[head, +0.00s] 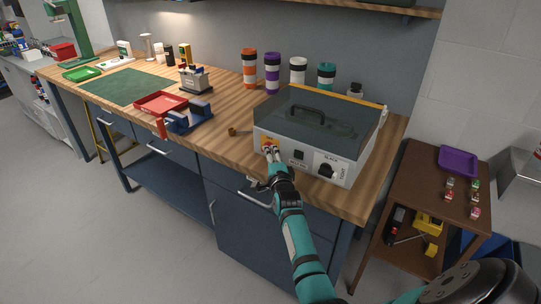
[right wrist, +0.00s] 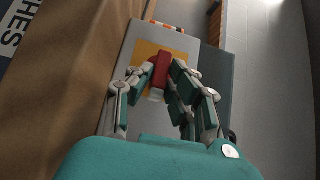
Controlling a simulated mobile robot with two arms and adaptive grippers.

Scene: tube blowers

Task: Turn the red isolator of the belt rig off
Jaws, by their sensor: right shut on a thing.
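The belt rig (head: 285,160) is a pale box with a dark see-through lid and a black handle on top, at the right end of the bench. Its red isolator shows in the right wrist view (right wrist: 160,70) as a red handle on a yellow plate (right wrist: 147,50). In the head view the yellow plate (head: 276,142) is at the left of the front panel, and my gripper partly covers the isolator. My right gripper (head: 268,152) is at the front panel, shut on the red handle; its fingers lie on both sides of it in the wrist view (right wrist: 163,72). My left gripper is not in view.
A red tray (head: 160,103) and a blue fixture (head: 190,118) are left. A brown side table (head: 425,180) stands right.

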